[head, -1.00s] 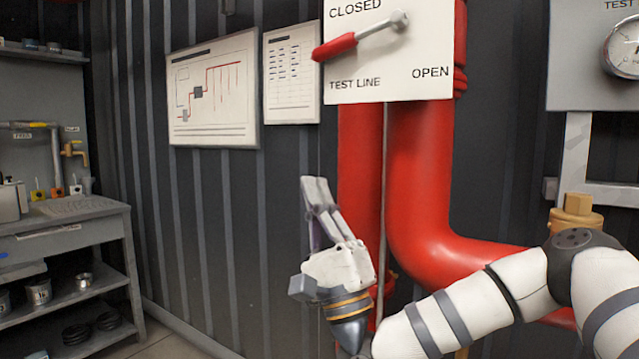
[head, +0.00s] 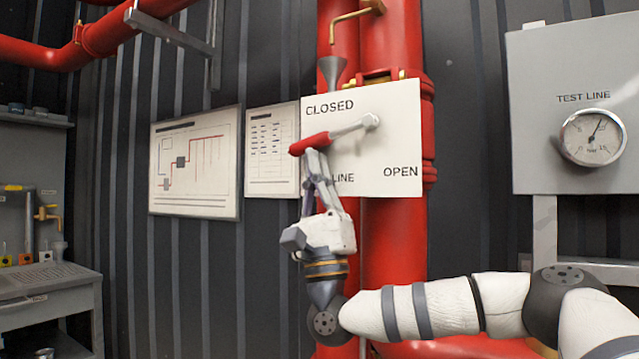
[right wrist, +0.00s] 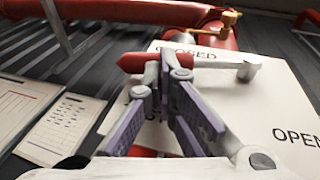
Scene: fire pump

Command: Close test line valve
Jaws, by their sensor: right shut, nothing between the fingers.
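The test line valve lever has a red grip (head: 311,143) and a grey shaft ending at a pivot on a white plate (head: 385,150). It points left and slightly down, below the word CLOSED; OPEN is at the plate's lower right. My right gripper (head: 315,156) comes up from below, its fingers shut and empty. Its tips overlap the grip's underside; I cannot tell if they touch. In the right wrist view, the fingertips (right wrist: 166,68) appear in front of the red grip (right wrist: 205,61). My left gripper is out of view.
Red vertical pipes (head: 398,235) stand behind the plate. A funnel (head: 332,72) and a brass outlet (head: 358,12) are above it. A grey panel with a gauge (head: 592,137) is at right. Wall charts (head: 195,162) hang at left, and a grey workbench (head: 50,285) stands at far left.

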